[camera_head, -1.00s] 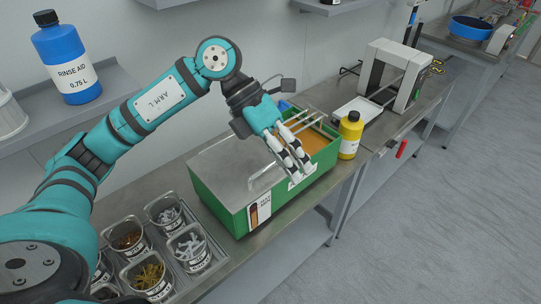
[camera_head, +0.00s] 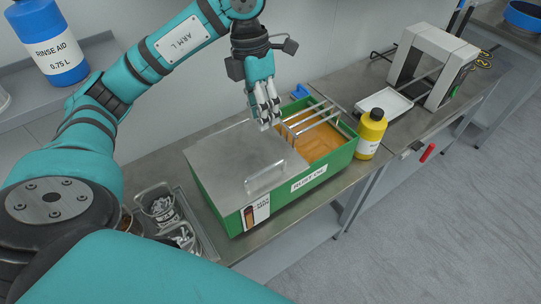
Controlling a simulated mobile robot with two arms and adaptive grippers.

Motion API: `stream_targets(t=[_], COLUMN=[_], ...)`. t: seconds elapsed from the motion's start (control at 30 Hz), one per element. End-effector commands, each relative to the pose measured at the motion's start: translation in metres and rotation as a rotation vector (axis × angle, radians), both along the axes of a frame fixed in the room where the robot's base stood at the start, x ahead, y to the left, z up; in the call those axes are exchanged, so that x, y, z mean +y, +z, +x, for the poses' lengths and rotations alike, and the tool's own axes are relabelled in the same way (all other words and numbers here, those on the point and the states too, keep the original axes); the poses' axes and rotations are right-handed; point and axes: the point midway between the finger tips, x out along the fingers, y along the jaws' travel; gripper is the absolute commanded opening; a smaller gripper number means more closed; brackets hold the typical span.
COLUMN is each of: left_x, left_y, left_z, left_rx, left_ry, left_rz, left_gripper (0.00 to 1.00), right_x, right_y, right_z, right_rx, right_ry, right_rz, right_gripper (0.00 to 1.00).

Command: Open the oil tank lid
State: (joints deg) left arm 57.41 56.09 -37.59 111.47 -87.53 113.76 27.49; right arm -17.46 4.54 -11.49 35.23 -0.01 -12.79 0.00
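The green oil tank (camera_head: 318,181) stands on the metal bench, with a label on its front reading something like "RUST OIL". Its flat grey metal lid (camera_head: 225,155) covers the left part, and a raised handle (camera_head: 266,178) sits near the lid's front edge. The right part is uncovered and shows orange-brown liquid (camera_head: 322,143) below metal bars. My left gripper (camera_head: 270,126) points down over the lid's back right corner area, beside the bars and away from the handle. Its fingers look close together with nothing visible between them; whether they touch is unclear. My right gripper is out of view.
A yellow bottle (camera_head: 371,135) stands close to the tank's right end. A white tray (camera_head: 385,104) and a grey-white frame device (camera_head: 432,68) are beyond it. Metal cups (camera_head: 160,205) sit at the tank's left. A blue rinse aid bottle (camera_head: 48,42) is on the shelf.

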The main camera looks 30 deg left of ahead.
Motion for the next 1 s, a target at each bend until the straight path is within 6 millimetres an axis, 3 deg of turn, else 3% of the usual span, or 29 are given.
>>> stream_targets(t=[0.1, 0.2, 0.5, 0.7, 1.0], left_x=[-0.005, -0.009, -0.020, -0.024, -0.025], left_y=[-0.025, -0.047, -0.106, -0.128, -0.134], left_z=[-0.004, -0.005, -0.009, -0.010, -0.010], left_rx=[0.008, 0.008, 0.005, 0.002, 0.001], left_ry=[-0.002, -0.002, -0.002, 0.000, -0.001], left_rz=[0.002, 0.001, 0.000, 0.000, 0.000], left_gripper=[0.34, 0.34, 0.34, 0.34, 0.34], right_x=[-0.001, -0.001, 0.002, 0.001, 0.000], right_y=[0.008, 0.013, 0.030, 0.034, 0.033], right_z=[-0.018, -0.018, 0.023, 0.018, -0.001], right_rx=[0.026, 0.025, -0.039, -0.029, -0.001], right_ry=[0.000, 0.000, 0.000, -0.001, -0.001], right_rz=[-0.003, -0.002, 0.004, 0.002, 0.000], right_gripper=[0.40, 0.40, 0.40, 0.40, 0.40])
